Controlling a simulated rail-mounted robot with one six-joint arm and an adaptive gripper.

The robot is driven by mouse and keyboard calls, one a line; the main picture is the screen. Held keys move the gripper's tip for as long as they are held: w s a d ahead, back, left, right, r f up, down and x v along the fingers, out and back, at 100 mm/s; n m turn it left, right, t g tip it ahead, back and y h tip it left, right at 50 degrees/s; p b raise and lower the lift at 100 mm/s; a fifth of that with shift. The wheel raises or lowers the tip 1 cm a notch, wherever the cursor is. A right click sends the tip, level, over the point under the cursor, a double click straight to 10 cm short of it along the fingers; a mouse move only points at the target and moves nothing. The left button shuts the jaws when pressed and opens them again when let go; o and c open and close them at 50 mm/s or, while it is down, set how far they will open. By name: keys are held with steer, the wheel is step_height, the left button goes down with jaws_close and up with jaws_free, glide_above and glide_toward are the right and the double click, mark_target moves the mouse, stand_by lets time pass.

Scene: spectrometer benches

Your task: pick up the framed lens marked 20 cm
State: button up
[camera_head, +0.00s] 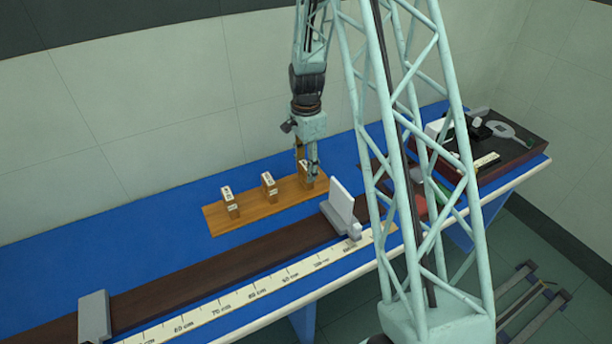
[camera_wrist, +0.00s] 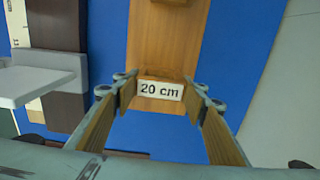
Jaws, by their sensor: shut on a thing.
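The framed lens marked 20 cm (camera_wrist: 160,90) shows its white label between the fingers in the wrist view. In the head view it is the rightmost small wooden block (camera_head: 304,168), at the right end of a wooden board (camera_head: 250,212), partly hidden by the fingers. My gripper (camera_head: 308,178) points down over that end of the board and is shut on this lens. In the wrist view its two fingers (camera_wrist: 160,98) stand on either side of the label. I cannot tell whether the lens touches the board.
Two similar labelled blocks (camera_head: 230,203) (camera_head: 269,187) stand on the board to the left. A dark rail with a scale (camera_head: 230,275) runs in front, carrying a white screen (camera_head: 342,201) and a grey holder (camera_head: 94,317). A dark tray (camera_head: 520,152) with small items is at right.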

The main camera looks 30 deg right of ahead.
steer(key=shift+r, duration=0.15)
steer(key=shift+r+p, duration=0.6)
steer(key=shift+r, duration=4.25)
